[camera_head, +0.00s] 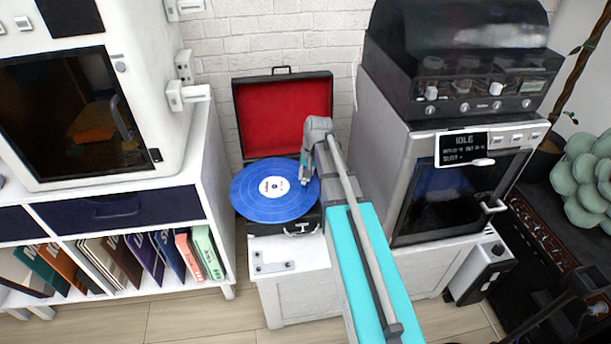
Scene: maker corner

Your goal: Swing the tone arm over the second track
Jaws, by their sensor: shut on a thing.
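A portable record player with an open lid lined in red (285,116) stands on a white cabinet. A blue record (252,205) with a white label lies on it. My arm reaches in from the lower right, and my gripper (305,178) is at the right side of the record. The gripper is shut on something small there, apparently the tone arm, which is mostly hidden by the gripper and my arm. The record's tracks are too small to tell apart.
A shelf with records in sleeves (125,262) stands left. A grey machine with an "IDLE" display (463,148) stands close on the right. The brick wall is behind.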

